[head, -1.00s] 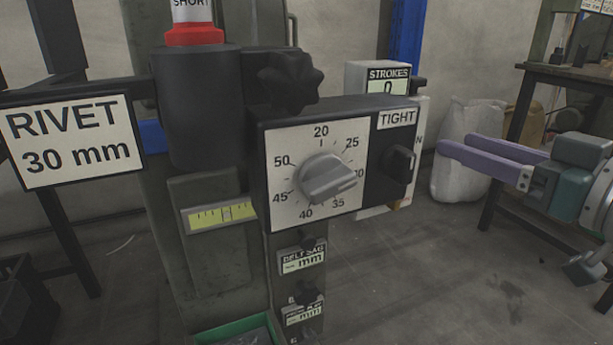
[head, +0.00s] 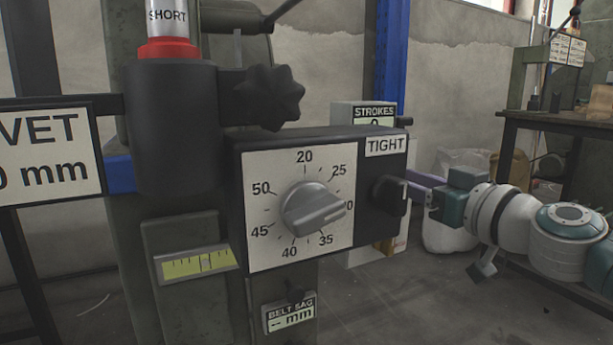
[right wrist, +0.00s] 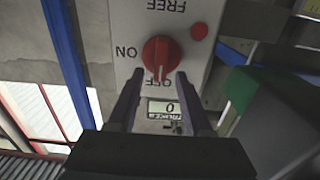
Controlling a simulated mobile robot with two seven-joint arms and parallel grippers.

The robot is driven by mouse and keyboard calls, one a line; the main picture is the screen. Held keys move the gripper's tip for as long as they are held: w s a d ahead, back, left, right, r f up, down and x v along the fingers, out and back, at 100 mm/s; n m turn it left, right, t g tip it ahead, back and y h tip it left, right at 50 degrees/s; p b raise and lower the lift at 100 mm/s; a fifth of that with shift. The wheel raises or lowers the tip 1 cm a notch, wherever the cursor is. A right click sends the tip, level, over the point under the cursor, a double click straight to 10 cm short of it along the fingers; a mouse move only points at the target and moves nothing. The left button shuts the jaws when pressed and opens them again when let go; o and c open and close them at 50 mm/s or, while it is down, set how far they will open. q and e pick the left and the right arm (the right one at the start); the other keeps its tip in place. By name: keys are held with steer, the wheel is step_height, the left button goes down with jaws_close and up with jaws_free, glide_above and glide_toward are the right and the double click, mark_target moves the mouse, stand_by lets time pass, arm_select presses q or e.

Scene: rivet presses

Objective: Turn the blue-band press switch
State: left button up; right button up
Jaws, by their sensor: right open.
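The red switch knob (right wrist: 161,58) sits on a pale panel (right wrist: 205,12) in the right wrist view, with inverted ON, OFF and FREE lettering around it. Its grip bar runs up and down the picture, with a pale mark at the OFF end. My right gripper (right wrist: 159,76) is open and empty, its fingertips on either side of the knob's lower end; contact cannot be told. In the head view, my right gripper's purple fingers (head: 425,180) run behind the dial box (head: 378,145), which hides their tips and the switch. My left gripper is out of view.
The dial box carries a grey dial knob (head: 313,210) and a black side knob (head: 390,195) close to my right fingers. A strokes counter (head: 365,113) stands behind it.

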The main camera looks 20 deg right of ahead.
steer(key=shift+w, duration=0.45)
jaws_close()
stand_by(0.4)
